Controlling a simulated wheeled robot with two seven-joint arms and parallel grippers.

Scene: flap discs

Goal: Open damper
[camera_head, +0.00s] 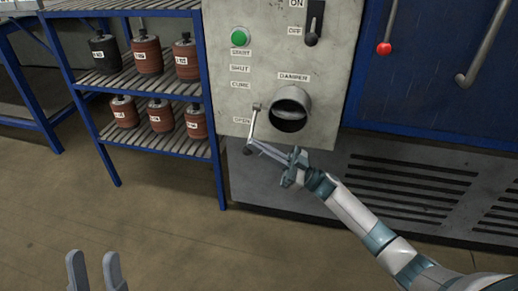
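The grey control panel (225,60) carries a damper opening (290,118), a dark round hole in a metal collar under a DAMPER label. The damper lever (253,125) runs from a pivot left of the collar down to a dark knob (248,150) near the panel's lower edge. It hangs slightly left of vertical, just right of the OPEN label (242,121). SHUT and CURE labels sit above that. My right gripper (256,148) reaches in from the lower right with its fingertips at the knob; its finger gap is too small to judge. My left gripper (93,262) is open and empty at the bottom left.
A green START button (239,37) and an ON/OFF switch (313,28) sit higher on the panel. A blue rack (214,165) with labelled rollers stands left. A blue door with a red-knobbed lever (384,47) is right. Floor at lower left is clear.

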